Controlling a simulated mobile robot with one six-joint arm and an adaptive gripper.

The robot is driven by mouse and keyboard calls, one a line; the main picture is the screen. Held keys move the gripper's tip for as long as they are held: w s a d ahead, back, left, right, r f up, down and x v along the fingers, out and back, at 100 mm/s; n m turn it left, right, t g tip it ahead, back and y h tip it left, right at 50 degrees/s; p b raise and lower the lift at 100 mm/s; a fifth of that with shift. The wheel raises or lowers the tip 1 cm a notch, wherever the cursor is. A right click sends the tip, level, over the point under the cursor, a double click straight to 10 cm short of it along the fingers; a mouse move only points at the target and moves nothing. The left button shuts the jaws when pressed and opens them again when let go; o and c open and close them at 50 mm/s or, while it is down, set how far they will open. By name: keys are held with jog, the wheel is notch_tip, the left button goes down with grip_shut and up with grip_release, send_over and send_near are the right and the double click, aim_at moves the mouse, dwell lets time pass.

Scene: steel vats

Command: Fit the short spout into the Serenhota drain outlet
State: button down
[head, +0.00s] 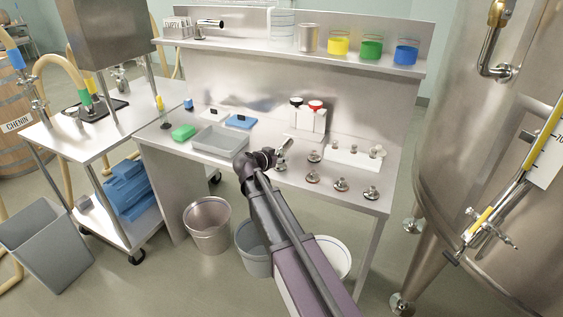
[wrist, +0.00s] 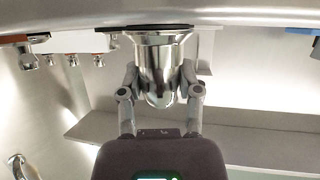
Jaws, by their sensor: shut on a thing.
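My gripper (head: 270,158) is over the front middle of the steel bench in the head view. In the wrist view, which looks upside down, my gripper (wrist: 160,92) is shut on a shiny metal spout (wrist: 158,62), one finger on each side. The spout has a rounded end and a wide dark-edged flange that seems to meet the bench top. I cannot tell whether it is lifted. No readable label says Serenhota, so I cannot tell which outlet is the drain outlet. A large steel vat (head: 440,140) stands at the right.
Several metal fittings (head: 341,185) stand right of my gripper, with a white rack (head: 345,156) of more behind. A grey tray (head: 205,152), green sponge (head: 184,132) and blue cloth (head: 241,121) lie left. Buckets (head: 207,238) stand below. Floor is open between bench and vat.

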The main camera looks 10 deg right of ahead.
aim_at(285, 147)
jog(key=shift+r, duration=0.1)
dwell(0.3)
notch_tip(285, 147, up, 3)
jog(key=p, duration=0.3)
jog(key=shift+r, duration=0.1)
jog(key=shift+s+r+p, duration=0.2)
jog(key=shift+r+p, duration=0.15)
jog(key=shift+p, duration=0.2)
jog(key=s+a, duration=0.1)
jog(key=s, duration=1.4)
jog(key=shift+s+r+p, duration=0.3)
jog(key=shift+r+p, duration=0.15)
jog(key=shift+a, duration=0.15)
